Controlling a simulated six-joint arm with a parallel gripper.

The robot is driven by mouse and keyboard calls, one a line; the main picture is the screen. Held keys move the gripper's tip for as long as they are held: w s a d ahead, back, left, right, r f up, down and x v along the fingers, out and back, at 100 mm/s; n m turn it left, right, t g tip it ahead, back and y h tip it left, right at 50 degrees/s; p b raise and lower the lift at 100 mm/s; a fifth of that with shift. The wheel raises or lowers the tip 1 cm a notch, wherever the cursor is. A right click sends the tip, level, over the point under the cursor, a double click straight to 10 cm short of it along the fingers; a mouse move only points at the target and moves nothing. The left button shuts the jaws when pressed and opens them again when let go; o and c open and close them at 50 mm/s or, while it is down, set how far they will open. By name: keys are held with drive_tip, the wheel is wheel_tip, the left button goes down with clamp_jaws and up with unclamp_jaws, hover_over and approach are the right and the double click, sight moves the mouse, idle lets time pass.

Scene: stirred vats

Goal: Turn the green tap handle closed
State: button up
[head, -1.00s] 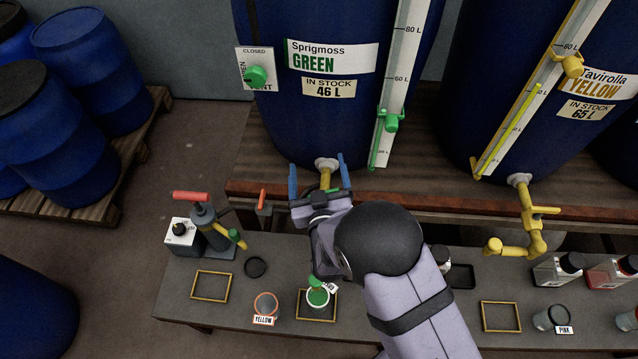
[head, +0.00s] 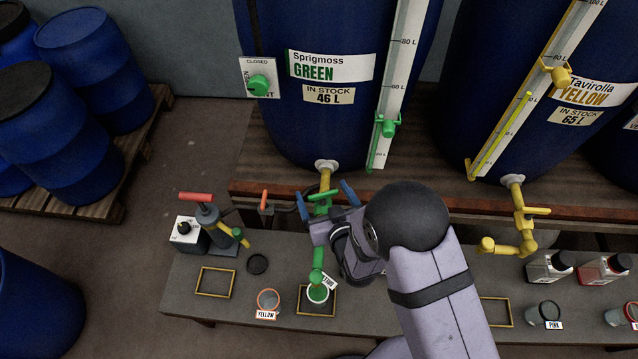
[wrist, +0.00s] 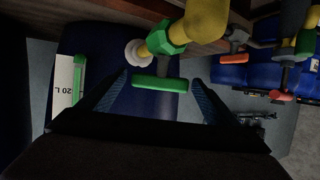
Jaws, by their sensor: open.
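The green tap (head: 321,205) sits on a yellow pipe below the Sprigmoss GREEN vat (head: 310,120). Its green handle is a short bar, seen clearly in the wrist view (wrist: 159,83), where it lies crosswise between my two fingers with a gap at each end. My gripper (head: 325,198) is open around the handle, with one blue finger on each side. The wrist view shows both fingers (wrist: 157,93) apart from the bar. The green spout (head: 317,262) hangs down over a cup (head: 318,293) with green in it.
The bench (head: 235,310) holds a pump with a red handle (head: 196,197), a cup labelled YELLOW (head: 268,300) and several bottles. A yellow tap (head: 525,222) is to the right. An orange-handled lever (head: 264,201) stands close left of my gripper.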

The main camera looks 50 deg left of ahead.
drive_tip(key=shift+p+x, duration=0.35)
drive_tip(key=shift+x, duration=1.8)
drive_tip(key=shift+c, duration=0.6)
drive_tip(key=c, duration=0.9)
